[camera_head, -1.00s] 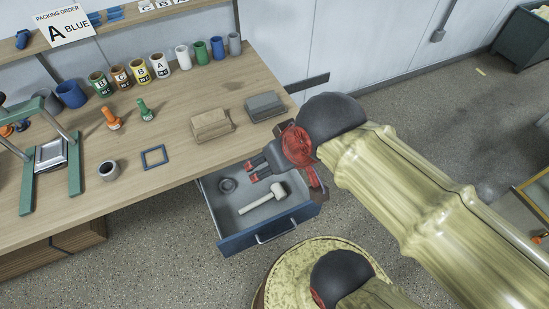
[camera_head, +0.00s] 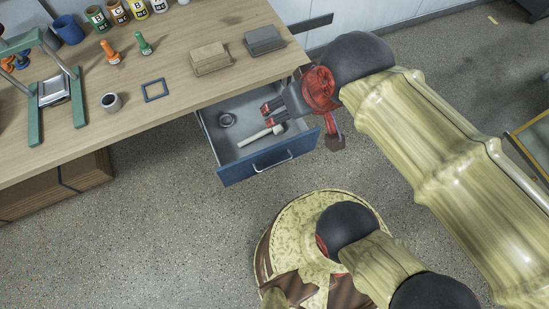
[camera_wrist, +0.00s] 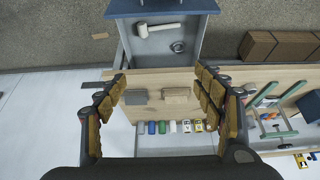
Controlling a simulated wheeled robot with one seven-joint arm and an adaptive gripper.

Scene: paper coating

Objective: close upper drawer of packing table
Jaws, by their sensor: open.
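The upper drawer (camera_head: 240,164) of the packing table (camera_head: 75,141) stands pulled out, with a blue front and a metal handle (camera_head: 274,164). Inside lie a white-headed mallet (camera_head: 258,136) and a dark ring (camera_head: 227,119). My gripper (camera_head: 268,108) is open and empty. In the head view it appears over the right part of the drawer; I cannot tell its height or whether it touches. In the wrist view, the open drawer (camera_wrist: 203,38) is at the top, beyond the two spread fingers (camera_wrist: 160,88), with the mallet (camera_wrist: 156,28) and ring (camera_wrist: 178,47) inside.
On the tabletop are a tan block (camera_head: 211,58), a grey block (camera_head: 264,39), a blue frame (camera_head: 155,91), a grey cup (camera_head: 111,102) and a green press (camera_head: 35,120). Several labelled cans line the back. Brown cartons (camera_head: 60,185) sit below. Floor before the drawer is clear.

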